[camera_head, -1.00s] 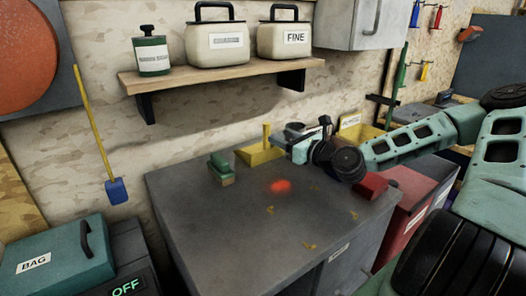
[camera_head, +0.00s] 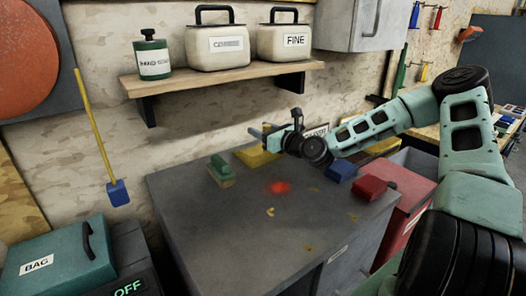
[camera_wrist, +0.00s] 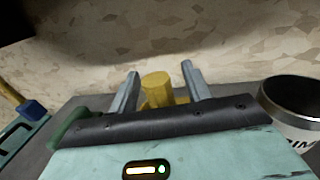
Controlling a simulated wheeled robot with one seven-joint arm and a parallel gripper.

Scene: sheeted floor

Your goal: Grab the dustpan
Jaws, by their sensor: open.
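The yellow dustpan (camera_head: 262,157) sits on the grey workbench near the wall, partly hidden behind my gripper in the head view. Its upright yellow handle (camera_wrist: 157,88) shows in the wrist view. My gripper (camera_head: 262,138) is open above the dustpan. In the wrist view the two grey fingers (camera_wrist: 160,72) stand on either side of the handle, with gaps visible. The front of my gripper hides the lower part of the dustpan there. I cannot tell how far the fingertips reach past the handle.
A green-handled brush-like object (camera_head: 220,169) lies left of the dustpan. A blue block (camera_head: 341,172) and a red block (camera_head: 371,187) lie to the right. A dark-rimmed, labelled container (camera_wrist: 293,110) stands right of my gripper. A shelf (camera_head: 225,79) hangs above. The bench front is mostly clear.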

